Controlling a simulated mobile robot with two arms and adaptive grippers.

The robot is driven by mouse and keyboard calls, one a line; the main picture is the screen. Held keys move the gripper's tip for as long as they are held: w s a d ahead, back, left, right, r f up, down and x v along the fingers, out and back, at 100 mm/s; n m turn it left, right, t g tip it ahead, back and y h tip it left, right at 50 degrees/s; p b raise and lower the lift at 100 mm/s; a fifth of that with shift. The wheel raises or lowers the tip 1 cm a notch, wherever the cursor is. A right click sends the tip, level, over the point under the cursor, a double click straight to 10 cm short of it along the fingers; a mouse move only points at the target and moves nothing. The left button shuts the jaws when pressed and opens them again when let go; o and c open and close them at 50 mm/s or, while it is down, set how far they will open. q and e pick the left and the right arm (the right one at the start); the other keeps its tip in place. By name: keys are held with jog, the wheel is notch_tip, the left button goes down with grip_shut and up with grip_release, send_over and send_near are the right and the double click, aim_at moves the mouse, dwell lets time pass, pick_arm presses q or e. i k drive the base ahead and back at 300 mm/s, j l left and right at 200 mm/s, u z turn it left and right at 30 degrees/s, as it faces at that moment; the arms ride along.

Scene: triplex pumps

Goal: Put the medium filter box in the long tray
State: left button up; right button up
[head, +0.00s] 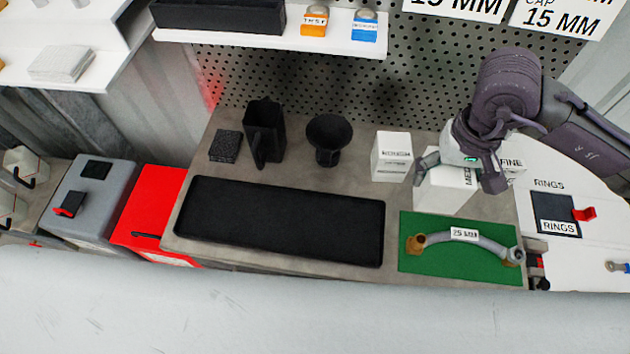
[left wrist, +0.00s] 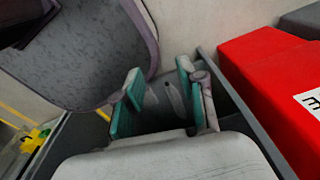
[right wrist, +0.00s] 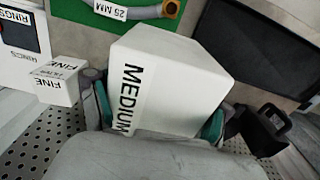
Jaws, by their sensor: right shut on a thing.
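The white medium filter box (head: 440,192) stands on the workbench behind the green mat. My right gripper (head: 456,176) is shut on it from above and behind. In the right wrist view, the box (right wrist: 165,80) fills the space between the two green-padded fingers (right wrist: 157,118), its MEDIUM label showing. I cannot tell whether its base touches the bench. The long black tray (head: 280,228) lies empty at the front left of the bench; its edge shows in the right wrist view (right wrist: 262,62). My left gripper (left wrist: 152,100) is open and empty, away from the bench top.
The rough filter box (head: 391,157) stands just left of the medium one, and the fine box (head: 512,165) just right. A green mat (head: 420,272) with a 25 MM hose lies in front. A black funnel (head: 329,138) and jug (head: 264,130) stand behind the tray.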

aim_at(210, 210)
jog(key=k+u, duration=0.1)
jog(key=u, duration=1.5)
